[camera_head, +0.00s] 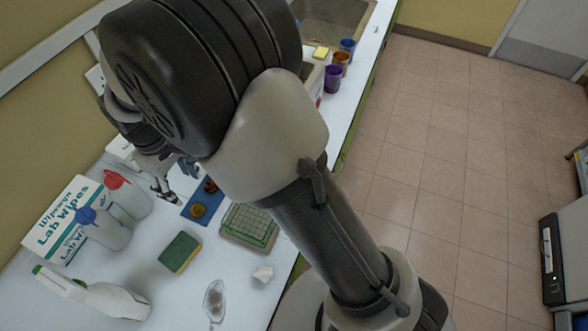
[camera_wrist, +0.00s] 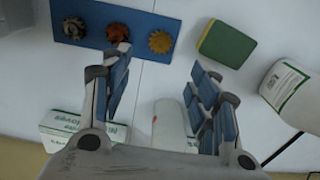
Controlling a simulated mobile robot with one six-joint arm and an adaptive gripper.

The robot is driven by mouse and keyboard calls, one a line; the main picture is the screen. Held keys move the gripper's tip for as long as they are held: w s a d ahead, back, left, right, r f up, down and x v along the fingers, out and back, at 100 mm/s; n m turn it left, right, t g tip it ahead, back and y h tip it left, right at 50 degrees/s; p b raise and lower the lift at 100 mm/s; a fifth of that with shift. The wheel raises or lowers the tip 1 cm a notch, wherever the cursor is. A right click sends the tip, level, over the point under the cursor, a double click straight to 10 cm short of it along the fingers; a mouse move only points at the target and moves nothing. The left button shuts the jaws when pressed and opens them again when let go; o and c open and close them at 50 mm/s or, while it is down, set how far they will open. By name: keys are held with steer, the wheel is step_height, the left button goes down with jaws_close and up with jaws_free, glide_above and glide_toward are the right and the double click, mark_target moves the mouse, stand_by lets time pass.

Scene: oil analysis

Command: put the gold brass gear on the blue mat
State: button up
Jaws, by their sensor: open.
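The blue mat (camera_wrist: 137,47) lies flat on the white bench, upper left in the wrist view; part of it also shows in the head view (camera_head: 188,211). The gold brass gear (camera_wrist: 160,42) lies on the mat near its right end in the wrist view. A rusty orange-brown gear (camera_wrist: 117,32) and a dark gear (camera_wrist: 75,28) lie on the mat to its left. My gripper (camera_wrist: 160,60) is open and empty, its fingers spread apart below the gold gear in the picture. In the head view my arm hides part of the mat.
A green and yellow sponge (camera_head: 180,252) lies near the mat. A green gridded tray (camera_head: 249,227) sits beside the mat. Wash bottles with red (camera_head: 127,192) and blue (camera_head: 101,229) caps stand by a Lab Wipes box (camera_head: 62,218). A sink (camera_head: 333,20) and cups are farther back.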

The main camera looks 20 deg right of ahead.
steer(key=s+d+r+m+t, duration=0.1)
steer(key=s+d+r+m, duration=0.2)
steer(key=d+r, duration=0.55)
steer(key=s+d+r+m+t, duration=0.1)
steer(key=s+d+r+m, duration=0.15)
steer(key=d+r, duration=0.6)
steer(key=s+d+r+m+t, duration=0.1)
steer(key=s+d+m, duration=0.3)
steer(key=s+d, duration=0.6)
steer(key=s+t, duration=0.1)
steer(key=s, duration=0.3)
steer(key=shift+s+d+r+t, duration=0.15)
steer(key=shift+t, duration=0.15)
